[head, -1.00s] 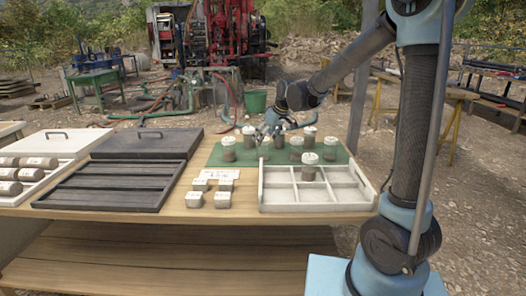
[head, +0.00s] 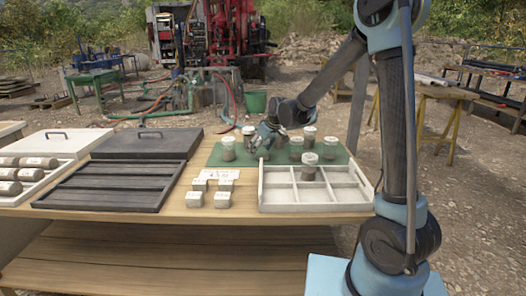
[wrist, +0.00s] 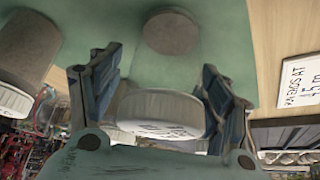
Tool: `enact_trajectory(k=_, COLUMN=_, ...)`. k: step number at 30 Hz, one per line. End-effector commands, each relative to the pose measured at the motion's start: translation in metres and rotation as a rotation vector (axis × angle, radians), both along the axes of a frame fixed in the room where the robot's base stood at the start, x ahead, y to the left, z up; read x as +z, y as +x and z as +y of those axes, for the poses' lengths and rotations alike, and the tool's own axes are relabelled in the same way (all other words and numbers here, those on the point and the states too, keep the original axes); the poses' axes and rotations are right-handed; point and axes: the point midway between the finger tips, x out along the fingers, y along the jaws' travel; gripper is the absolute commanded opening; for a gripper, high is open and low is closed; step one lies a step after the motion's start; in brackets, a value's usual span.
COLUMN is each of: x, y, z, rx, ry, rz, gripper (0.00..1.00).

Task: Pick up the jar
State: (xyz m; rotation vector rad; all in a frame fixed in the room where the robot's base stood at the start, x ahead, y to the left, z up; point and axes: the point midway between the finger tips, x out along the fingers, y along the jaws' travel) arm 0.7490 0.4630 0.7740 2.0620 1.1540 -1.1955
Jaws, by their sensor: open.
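In the wrist view, a grey jar (wrist: 160,103) with a white labelled lid (wrist: 165,130) lies between the two open fingers of my gripper (wrist: 158,88). I cannot tell whether either finger touches it. In the head view, my gripper (head: 264,141) is over the left-middle part of the green mat (head: 215,155), and it hides most of what is under it. Other white-lidded jars stand near it: one to the left (head: 228,149), one behind left (head: 249,135), and one to the right (head: 296,149). Another jar (wrist: 30,48) shows at the left in the wrist view.
A white compartment tray (head: 318,208) with a jar (head: 309,166) in it stands front right. Several small square blocks (head: 222,199) and a lettered card (head: 224,174) lie left of it. A black slotted tray (head: 110,187) is further left.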

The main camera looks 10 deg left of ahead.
Motion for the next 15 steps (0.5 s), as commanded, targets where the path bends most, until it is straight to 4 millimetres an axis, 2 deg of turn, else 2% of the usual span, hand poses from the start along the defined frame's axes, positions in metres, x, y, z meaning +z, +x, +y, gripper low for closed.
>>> enact_trajectory(k=5, x=-0.0001, y=-0.0003, z=0.0003, rx=0.001, ry=0.000, rz=0.000, gripper=0.71)
enact_trajectory(k=12, x=0.0000, y=-0.0009, z=0.0014, rx=0.002, ry=0.000, rz=0.000, gripper=0.19)
enact_trajectory(k=13, x=0.0000, y=-0.0009, z=0.0014, rx=0.002, ry=0.000, rz=0.000, gripper=0.15)
enact_trajectory(k=15, x=0.0002, y=-0.0008, z=0.0013, rx=0.002, ry=0.000, rz=0.000, gripper=0.15)
